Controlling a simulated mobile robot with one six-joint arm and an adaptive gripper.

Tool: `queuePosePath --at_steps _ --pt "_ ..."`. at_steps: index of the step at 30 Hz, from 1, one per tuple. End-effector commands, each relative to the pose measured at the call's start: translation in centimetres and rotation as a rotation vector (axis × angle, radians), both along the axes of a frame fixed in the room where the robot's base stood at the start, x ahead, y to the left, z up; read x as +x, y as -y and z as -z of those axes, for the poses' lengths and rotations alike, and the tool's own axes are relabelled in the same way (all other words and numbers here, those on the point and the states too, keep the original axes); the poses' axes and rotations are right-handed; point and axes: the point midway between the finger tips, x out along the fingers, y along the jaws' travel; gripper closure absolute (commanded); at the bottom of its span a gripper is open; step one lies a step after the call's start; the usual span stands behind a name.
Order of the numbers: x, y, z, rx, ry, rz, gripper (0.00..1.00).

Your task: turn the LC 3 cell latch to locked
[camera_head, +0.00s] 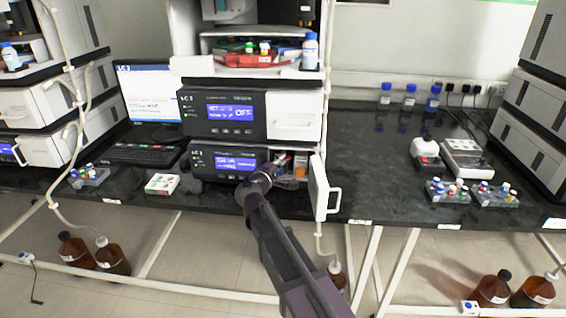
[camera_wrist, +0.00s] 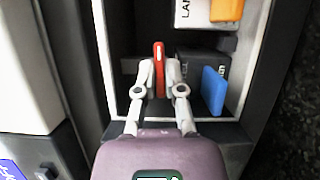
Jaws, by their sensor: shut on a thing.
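The latch is a red lever (camera_wrist: 158,62) standing upright inside an open compartment in the wrist view. My gripper (camera_wrist: 160,80) is shut on it, with one pale finger on each side. The compartment belongs to the lower module (camera_head: 228,162) of the middle stack in the head view, whose blue screen is lit but too small to read. My gripper (camera_head: 290,180) reaches into its right half there, and my arm hides part of the opening. The white door (camera_head: 321,190) hangs open to the right of it.
Beside the lever are a blue tab (camera_wrist: 213,90), an orange tab (camera_wrist: 226,10) and a white labelled block (camera_wrist: 189,14). A dark wall bounds the left. The upper module (camera_head: 225,112) sits above; a small white box (camera_head: 162,184) lies left. The right worktop has vial racks.

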Motion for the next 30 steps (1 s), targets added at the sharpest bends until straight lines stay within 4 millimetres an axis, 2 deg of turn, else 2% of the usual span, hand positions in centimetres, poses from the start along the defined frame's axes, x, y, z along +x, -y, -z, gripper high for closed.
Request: queuePosePath --at_steps 11,30 --pt "0.00 -0.22 0.50 -0.241 -0.008 -0.005 1.00" --pt "-0.07 -0.09 0.71 -0.845 -0.030 -0.010 1.00"
